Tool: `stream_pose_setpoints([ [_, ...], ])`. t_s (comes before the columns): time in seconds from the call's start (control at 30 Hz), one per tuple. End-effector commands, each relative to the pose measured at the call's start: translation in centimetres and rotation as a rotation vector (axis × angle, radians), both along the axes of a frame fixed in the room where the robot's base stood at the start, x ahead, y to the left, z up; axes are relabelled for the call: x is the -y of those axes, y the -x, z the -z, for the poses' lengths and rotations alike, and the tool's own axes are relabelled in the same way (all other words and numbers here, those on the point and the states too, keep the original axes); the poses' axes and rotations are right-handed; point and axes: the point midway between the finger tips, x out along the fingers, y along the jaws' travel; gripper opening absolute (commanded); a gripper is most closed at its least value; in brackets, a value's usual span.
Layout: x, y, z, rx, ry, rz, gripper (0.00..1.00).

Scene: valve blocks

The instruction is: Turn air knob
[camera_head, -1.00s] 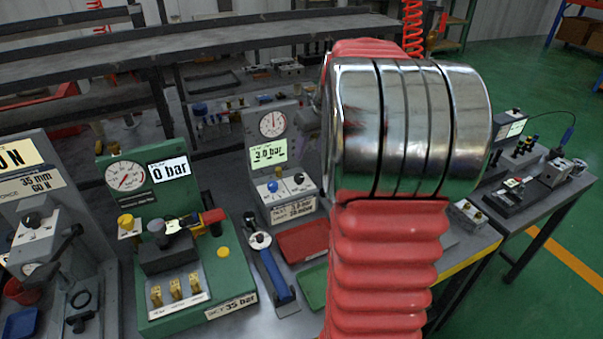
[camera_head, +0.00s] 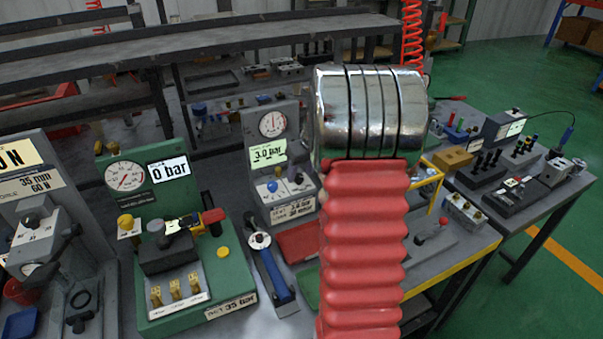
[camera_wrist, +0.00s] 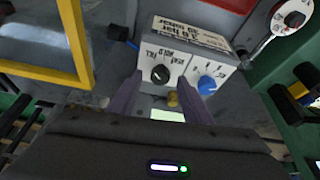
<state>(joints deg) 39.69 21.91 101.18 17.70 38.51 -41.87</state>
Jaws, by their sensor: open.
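The grey air block (camera_head: 283,190) stands on the bench left of my arm, with a gauge and a green-lit display reading 3.0 bar. Its sloped front bears a blue knob (camera_head: 272,186) and a black knob (camera_head: 299,178). The wrist view shows this front upside down, with the black knob (camera_wrist: 160,73) on the left and the blue knob (camera_wrist: 207,84) on the right. My gripper (camera_wrist: 163,84) is open and empty. Its fingertips appear either side of the black knob; contact is not visible. In the head view my arm hides the gripper. Which knob is the air knob is not readable.
A green block (camera_head: 185,285) reading 0 bar stands to the left. A blue-handled tool (camera_head: 275,272) and a red tray (camera_head: 298,240) lie in front of the grey block. A yellow frame (camera_wrist: 75,45) stands close by in the wrist view.

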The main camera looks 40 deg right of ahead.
Motion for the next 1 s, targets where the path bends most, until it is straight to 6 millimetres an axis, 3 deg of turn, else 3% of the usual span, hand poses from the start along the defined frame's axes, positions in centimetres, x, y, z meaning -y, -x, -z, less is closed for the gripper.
stream_pose_setpoints([
  [0.43,0.07,-0.47,1.07,0.001,0.001,0.0,0.45],
  [1.0,0.1,-0.44,1.04,0.001,0.001,0.001,0.05],
])
